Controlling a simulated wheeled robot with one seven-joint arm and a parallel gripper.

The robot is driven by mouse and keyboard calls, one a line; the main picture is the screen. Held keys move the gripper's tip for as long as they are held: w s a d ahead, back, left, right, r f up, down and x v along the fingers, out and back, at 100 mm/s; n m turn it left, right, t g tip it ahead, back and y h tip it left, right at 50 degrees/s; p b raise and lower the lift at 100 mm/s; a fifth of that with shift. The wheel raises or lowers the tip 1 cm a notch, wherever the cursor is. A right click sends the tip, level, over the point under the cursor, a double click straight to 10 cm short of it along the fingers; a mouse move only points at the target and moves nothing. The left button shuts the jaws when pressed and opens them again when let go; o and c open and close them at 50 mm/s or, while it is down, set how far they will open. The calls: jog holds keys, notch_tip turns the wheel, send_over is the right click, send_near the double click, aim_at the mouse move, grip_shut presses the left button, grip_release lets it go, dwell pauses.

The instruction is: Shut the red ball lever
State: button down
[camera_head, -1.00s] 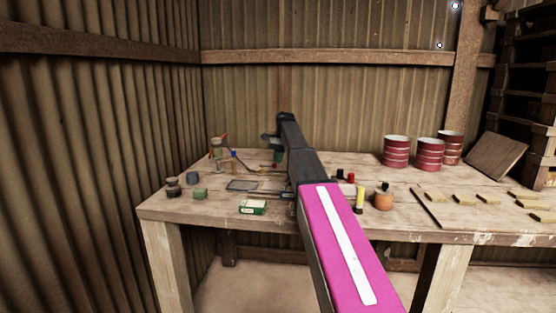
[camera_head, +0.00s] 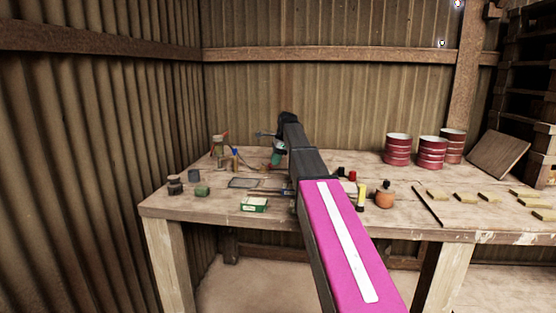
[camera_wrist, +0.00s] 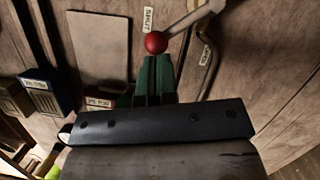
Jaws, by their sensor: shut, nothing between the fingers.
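The red ball (camera_wrist: 155,43) shows in the wrist view, at the end of a pale lever arm (camera_wrist: 190,20) that runs up and right out of the picture. A small "SHUT" label (camera_wrist: 148,18) lies just above the ball. My gripper (camera_wrist: 155,62) has green fingers, shut together and empty, with their tips right below the ball in the picture; I cannot tell whether they touch it. In the head view, my gripper (camera_head: 279,152) is over the back of the workbench (camera_head: 220,211). I cannot make out the ball lever there.
A green-white box (camera_head: 254,204) lies near the front edge. An orange pot (camera_head: 384,195) and red tins (camera_head: 432,153) stand to the right. Labelled boxes (camera_wrist: 40,92) and a grey plate (camera_wrist: 98,42) lie left of the fingers.

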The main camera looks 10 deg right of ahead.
jog(key=m, duration=0.1)
jog(key=s+a+m, duration=0.1)
jog(key=shift+s+a+m+t, duration=0.2)
jog(key=shift+a+m+t, duration=0.1)
jog(key=shift+m+t, duration=0.1)
jog(key=shift+s+a+m, duration=0.2)
jog(key=shift+a+m, duration=0.2)
jog(key=shift+a, duration=0.3)
jog(key=shift+s+a+m+t, duration=0.1)
jog(key=shift+a+m+t, duration=0.25)
jog(key=shift+m, duration=0.25)
jog(key=shift+a, duration=0.45)
